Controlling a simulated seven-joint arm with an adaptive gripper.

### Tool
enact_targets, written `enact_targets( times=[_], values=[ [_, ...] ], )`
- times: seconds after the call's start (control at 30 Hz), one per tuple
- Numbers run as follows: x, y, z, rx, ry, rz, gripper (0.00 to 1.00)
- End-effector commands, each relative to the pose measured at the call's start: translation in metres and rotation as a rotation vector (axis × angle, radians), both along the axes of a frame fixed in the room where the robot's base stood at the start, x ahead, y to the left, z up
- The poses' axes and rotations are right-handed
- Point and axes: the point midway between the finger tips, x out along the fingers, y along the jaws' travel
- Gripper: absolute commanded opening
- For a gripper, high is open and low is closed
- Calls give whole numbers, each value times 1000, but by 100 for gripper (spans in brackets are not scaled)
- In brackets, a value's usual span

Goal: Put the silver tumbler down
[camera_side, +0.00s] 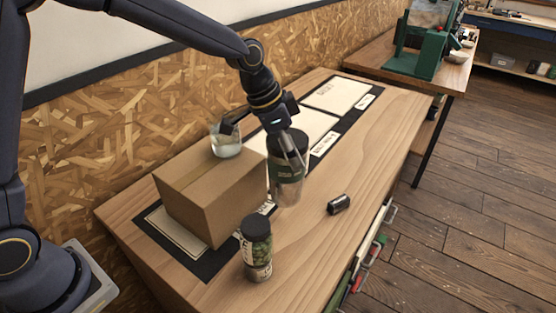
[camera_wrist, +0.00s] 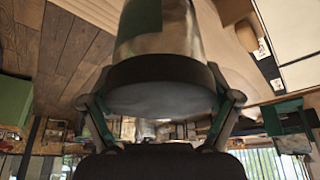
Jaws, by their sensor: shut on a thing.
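The silver tumbler (camera_side: 286,190) has a dark lid, a green label band and a shiny grey lower body.
A green-filled jar (camera_side: 257,252) stands in front. A small black cylinder (camera_side: 339,204) lies to the right. Pale panels (camera_side: 338,94) lie on a dark mat behind. Bare wood (camera_side: 370,165) is free at right.

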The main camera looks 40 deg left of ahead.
Motion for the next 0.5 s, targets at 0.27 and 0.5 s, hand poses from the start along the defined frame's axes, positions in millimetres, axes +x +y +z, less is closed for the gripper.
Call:
enact_targets(
  times=[0.27, 0.5],
  values=[
    [0, 0, -37, -1, 1, 1, 20],
    [0, 0, -66, -1, -1, 0, 20]
  ],
)
